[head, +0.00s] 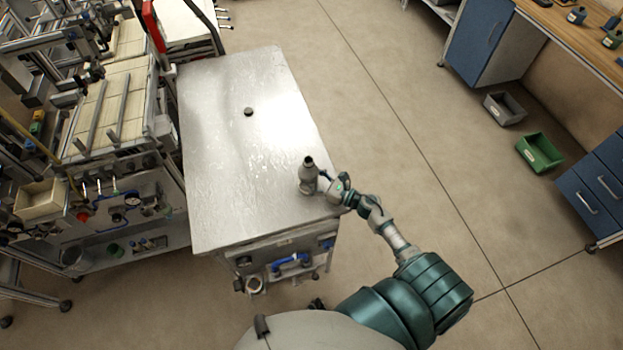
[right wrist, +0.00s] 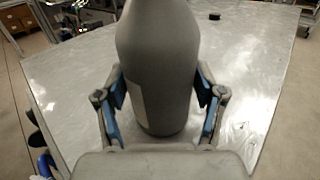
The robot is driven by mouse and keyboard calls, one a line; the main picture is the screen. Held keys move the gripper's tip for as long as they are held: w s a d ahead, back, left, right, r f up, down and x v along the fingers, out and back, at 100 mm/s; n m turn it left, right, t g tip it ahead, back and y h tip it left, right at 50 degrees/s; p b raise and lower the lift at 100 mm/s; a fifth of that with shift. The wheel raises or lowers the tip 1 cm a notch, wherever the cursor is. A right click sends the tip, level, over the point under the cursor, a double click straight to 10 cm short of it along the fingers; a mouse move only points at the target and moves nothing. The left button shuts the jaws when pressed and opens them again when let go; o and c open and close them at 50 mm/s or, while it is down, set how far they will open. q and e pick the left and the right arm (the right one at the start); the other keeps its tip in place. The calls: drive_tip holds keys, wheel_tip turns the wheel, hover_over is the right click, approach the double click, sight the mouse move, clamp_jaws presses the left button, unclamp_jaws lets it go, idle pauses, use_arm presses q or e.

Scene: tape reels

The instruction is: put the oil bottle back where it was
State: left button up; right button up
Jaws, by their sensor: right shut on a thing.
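The oil bottle (head: 308,172) is grey with a dark top. It stands upright near the right front edge of the metal table (head: 225,190). My right gripper (head: 325,184) reaches it from the right and is shut on it. In the right wrist view the bottle (right wrist: 158,75) fills the middle, with a pale label on its left side. The blue-padded fingers of my right gripper (right wrist: 160,105) lie on both sides of it. The bottle's base looks on or very close to the table top; I cannot tell which. My left gripper is not in view.
A small black round thing (head: 248,111) lies on the table, farther back; the rest of the top is clear. A machine frame (head: 110,130) stands close on the left. Grey (head: 505,108) and green (head: 540,152) bins are on the floor at right, by blue cabinets (head: 598,185).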

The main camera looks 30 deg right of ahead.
drive_tip(key=shift+d+f, duration=0.1)
drive_tip(key=o, duration=1.8)
drive_tip(key=shift+c, duration=0.2)
drive_tip(key=b+v, duration=0.2)
drive_tip(key=v, duration=0.8)
drive_tip(key=shift+s+d, duration=0.15)
drive_tip(key=shift+s, duration=0.2)
drive_tip(key=shift+s+d, duration=0.2)
drive_tip(key=shift+s, duration=0.15)
drive_tip(key=shift+s+d, duration=0.1)
drive_tip(key=shift+s, duration=0.15)
